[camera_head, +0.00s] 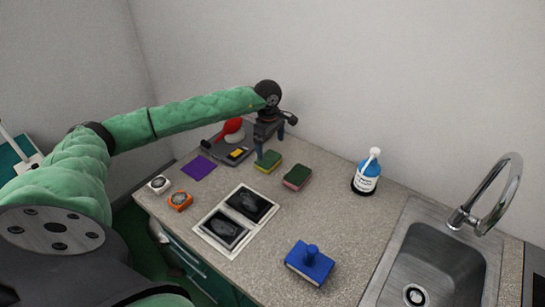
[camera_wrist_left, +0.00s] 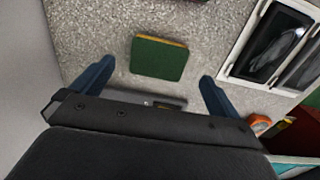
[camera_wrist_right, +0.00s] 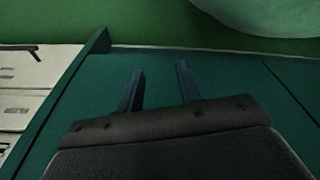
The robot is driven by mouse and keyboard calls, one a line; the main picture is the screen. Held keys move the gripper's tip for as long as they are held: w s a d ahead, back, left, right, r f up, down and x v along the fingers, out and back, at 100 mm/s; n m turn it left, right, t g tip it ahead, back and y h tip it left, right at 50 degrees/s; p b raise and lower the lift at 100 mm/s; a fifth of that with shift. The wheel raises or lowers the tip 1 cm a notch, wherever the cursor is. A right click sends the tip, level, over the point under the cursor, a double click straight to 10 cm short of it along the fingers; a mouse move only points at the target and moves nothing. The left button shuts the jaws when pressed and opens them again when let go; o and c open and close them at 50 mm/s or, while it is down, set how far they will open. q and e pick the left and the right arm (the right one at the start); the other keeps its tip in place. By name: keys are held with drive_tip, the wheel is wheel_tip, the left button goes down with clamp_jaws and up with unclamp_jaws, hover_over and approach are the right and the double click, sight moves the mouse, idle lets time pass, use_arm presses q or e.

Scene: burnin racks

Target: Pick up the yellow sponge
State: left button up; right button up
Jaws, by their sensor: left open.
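The yellow sponge (camera_head: 268,161) has a dark green top and a yellow side, and lies flat on the counter. In the left wrist view its green face (camera_wrist_left: 158,58) lies ahead of my left fingers, midway across the gap. My left gripper (camera_head: 270,143) is open and empty, pointing down just above and behind the sponge; contact does not show. In the right wrist view my right gripper (camera_wrist_right: 160,72) has its fingers apart with nothing between them, over a dark green surface. It is not in the head view.
A pink sponge (camera_head: 297,177) with a green top lies just right of the yellow one. A grey scale-like device (camera_head: 220,155) with a red item stands left. A framed picture panel (camera_head: 211,248), blue block (camera_head: 309,264), bottle (camera_head: 367,174) and sink (camera_head: 395,275) share the counter.

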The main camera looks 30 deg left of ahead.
sight(268, 158)
use_arm(q)
drive_tip(key=shift+a+r+y, duration=0.1)
drive_tip(key=shift+a+y, duration=0.2)
drive_tip(key=shift+a, duration=0.25)
drive_tip(key=shift+a+f, duration=0.1)
drive_tip(key=shift+f, duration=0.1)
drive_tip(key=shift+f+p, duration=0.75)
drive_tip(key=shift+f, duration=0.2)
wheel_tip(268, 158, down, 4)
drive_tip(key=p, duration=0.3)
drive_tip(key=shift+w+f+p, duration=0.1)
drive_tip(key=shift+f+p, duration=0.05)
drive_tip(key=shift+p, duration=0.2)
drive_tip(key=shift+f, duration=0.55)
use_arm(e)
drive_tip(key=s+d+f, duration=0.1)
drive_tip(key=s, duration=0.5)
drive_tip(key=s+d+f, duration=0.1)
drive_tip(key=s+f, duration=0.1)
drive_tip(key=s, duration=0.4)
drive_tip(key=shift+d+g, duration=0.4)
use_arm(q)
drive_tip(key=c, duration=0.8)
use_arm(e)
drive_tip(key=shift+w, duration=0.1)
